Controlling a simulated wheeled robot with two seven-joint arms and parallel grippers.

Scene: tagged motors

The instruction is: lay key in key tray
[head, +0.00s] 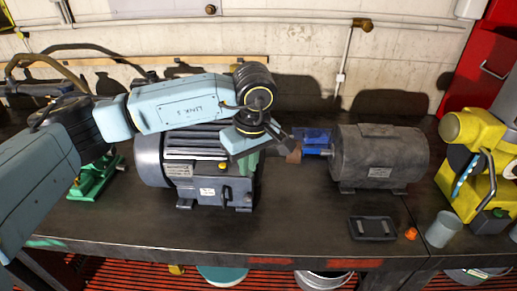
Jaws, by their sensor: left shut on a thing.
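My left gripper (292,151) reaches across the front of the large grey-blue motor (199,172), its fingertips close to the blue coupling part between the two motors. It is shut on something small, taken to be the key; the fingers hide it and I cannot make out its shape. No key shows elsewhere. A small dark tray (372,228), which looks like the key tray, lies flat on the bench in front of the dark grey motor (379,157). The tray looks empty. My right gripper is not in view.
The blue coupling part (317,141) sits at the dark motor's shaft. An orange piece (410,233), a grey cup (442,229) and a yellow machine (476,163) stand right of the tray. A green stand (94,178) is at left. The bench front between motor and tray is clear.

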